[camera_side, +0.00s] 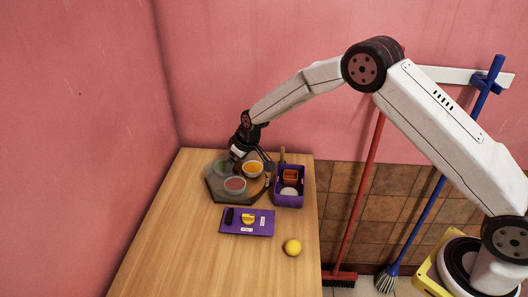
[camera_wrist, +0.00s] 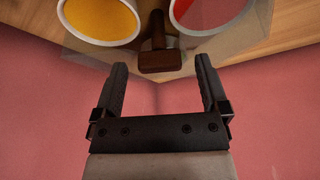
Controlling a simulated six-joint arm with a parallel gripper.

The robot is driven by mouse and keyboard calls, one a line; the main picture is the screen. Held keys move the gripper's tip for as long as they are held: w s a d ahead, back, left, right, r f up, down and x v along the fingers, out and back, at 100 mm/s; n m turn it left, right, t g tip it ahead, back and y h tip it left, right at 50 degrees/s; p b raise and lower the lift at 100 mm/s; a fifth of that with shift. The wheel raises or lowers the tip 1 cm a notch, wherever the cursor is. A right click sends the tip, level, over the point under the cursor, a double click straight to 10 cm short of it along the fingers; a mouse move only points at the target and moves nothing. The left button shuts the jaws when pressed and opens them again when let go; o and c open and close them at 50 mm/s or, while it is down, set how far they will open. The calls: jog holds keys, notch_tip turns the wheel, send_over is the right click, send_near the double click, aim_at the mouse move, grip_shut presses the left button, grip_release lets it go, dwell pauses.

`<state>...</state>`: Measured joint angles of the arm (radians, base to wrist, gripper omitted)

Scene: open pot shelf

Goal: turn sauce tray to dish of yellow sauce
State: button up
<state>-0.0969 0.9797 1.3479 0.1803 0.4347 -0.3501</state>
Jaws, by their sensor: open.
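The sauce tray (camera_side: 214,193) is a greyish, see-through, many-sided plate near the back of the wooden table. It carries a dish of yellow sauce (camera_side: 252,169), a dish of red sauce (camera_side: 235,185) and a dish of green sauce (camera_side: 222,166). In the wrist view the yellow sauce (camera_wrist: 100,16) is at upper left and the red sauce (camera_wrist: 205,10) at upper right. A dark brown handle (camera_wrist: 160,62) lies between them. My gripper (camera_side: 239,164) is low over the tray among the dishes. Its open fingers (camera_wrist: 161,66) are on either side of the handle's end; contact cannot be told.
A purple bin (camera_side: 289,200) with an orange item inside stands right of the tray. A purple board (camera_side: 232,226) with small items lies in front. A yellow ball (camera_side: 292,247) is near the table's right edge. Pink walls border the left and back. The front left tabletop is clear.

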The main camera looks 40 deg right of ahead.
dwell(0.3)
grip_shut()
jog(key=shift+m+h, duration=0.3)
jog(key=shift+m, duration=0.2)
jog(key=shift+a+m+h, duration=0.1)
jog(key=shift+m+h, duration=0.8)
jog(key=shift+m, duration=1.9)
grip_release()
jog(key=shift+r, duration=0.1)
